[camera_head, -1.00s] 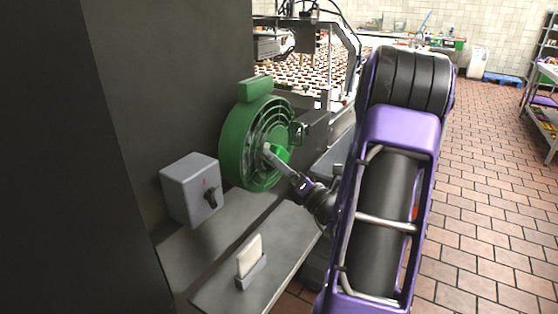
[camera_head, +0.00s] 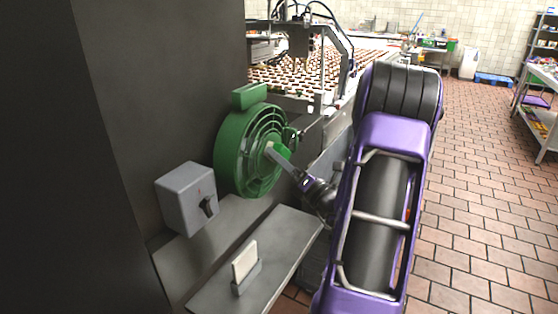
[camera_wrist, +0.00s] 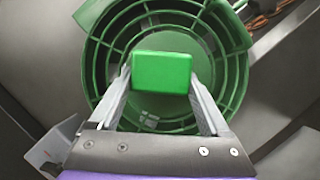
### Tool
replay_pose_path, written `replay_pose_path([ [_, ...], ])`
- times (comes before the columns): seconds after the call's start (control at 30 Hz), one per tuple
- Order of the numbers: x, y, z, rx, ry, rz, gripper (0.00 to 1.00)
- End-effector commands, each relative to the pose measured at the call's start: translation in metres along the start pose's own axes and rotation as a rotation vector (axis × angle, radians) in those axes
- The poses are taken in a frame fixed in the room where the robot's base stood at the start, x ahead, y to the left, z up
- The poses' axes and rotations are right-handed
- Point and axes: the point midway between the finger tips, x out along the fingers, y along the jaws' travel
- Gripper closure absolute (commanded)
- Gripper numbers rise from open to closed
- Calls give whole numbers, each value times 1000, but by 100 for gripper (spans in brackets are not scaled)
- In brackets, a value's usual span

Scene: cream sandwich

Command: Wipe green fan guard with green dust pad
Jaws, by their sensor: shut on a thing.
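The green fan guard (camera_head: 262,143) is a round ringed grille on the front of a green housing fixed to the dark wall. It fills much of the wrist view (camera_wrist: 234,75) behind the fingers. My gripper (camera_head: 272,152) is in front of the guard, its fingers pointing at the guard's middle. In the wrist view my gripper (camera_wrist: 162,92) is shut on the green dust pad (camera_wrist: 162,73), a bright green block held between the fingertips. The pad overlaps the guard's centre disc; I cannot tell whether it touches. In the head view the pad (camera_head: 284,151) is partly hidden by a finger.
A grey switch box (camera_head: 187,198) with a black knob is on the wall left of the guard. A white card in a grey holder (camera_head: 245,268) stands on the metal shelf (camera_head: 270,262) below. A conveyor of cream sandwiches (camera_head: 300,78) lies behind. The tiled floor at right is open.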

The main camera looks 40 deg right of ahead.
Motion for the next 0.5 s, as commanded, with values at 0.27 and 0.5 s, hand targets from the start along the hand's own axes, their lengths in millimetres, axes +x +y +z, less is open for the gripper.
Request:
replay_pose_path([
  [0.27, -20, 0, 10, -2, -2, -2, 64],
  [0.5, -42, 0, 19, -1, -2, -2, 64],
])
